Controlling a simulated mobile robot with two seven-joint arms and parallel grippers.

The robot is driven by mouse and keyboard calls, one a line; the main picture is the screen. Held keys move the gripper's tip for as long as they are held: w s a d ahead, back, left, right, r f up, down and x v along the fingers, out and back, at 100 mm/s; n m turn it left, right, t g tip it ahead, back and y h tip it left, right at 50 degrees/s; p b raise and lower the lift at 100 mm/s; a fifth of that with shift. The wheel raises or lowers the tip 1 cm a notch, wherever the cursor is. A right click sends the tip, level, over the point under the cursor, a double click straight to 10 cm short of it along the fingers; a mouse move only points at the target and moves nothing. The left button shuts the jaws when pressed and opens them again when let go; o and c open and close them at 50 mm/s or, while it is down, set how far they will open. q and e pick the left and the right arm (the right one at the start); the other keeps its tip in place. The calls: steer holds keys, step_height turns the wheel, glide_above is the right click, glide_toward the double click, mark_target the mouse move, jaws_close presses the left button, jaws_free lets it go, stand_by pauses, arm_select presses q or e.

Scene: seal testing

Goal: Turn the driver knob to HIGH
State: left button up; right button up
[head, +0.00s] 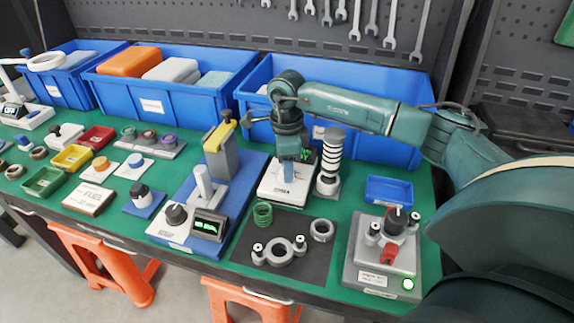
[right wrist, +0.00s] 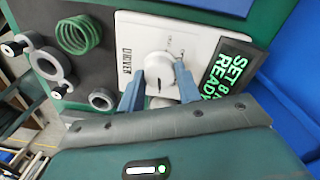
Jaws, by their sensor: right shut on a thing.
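The driver (head: 270,192) is a white box on the green table, below my right arm in the head view. In the right wrist view its white face (right wrist: 130,35) carries the word DRIVER, a round white knob (right wrist: 158,68) and a dark display (right wrist: 232,68) with green text, SET and READY legible. My right gripper (right wrist: 158,88) has its two blue fingers on either side of the knob, shut on it; it comes down from above in the head view (head: 287,178). The small marks around the knob are too small to read. My left gripper is not in view.
A black-and-white ringed post (head: 330,160) stands close right of the driver. A dark mat (head: 285,275) with a green spring (head: 263,214) and grey rings lies in front. A blue fixture (head: 205,245) stands left, and a blue bin (head: 390,152) behind.

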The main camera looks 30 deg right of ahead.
stand_by(0.5)
steer(key=o, duration=1)
steer(key=shift+c, duration=0.2)
steer(key=shift+r, duration=0.1)
step_height(320, 180, up, 13)
steer(key=shift+w+d, duration=0.15)
steer(key=shift+w, duration=0.05)
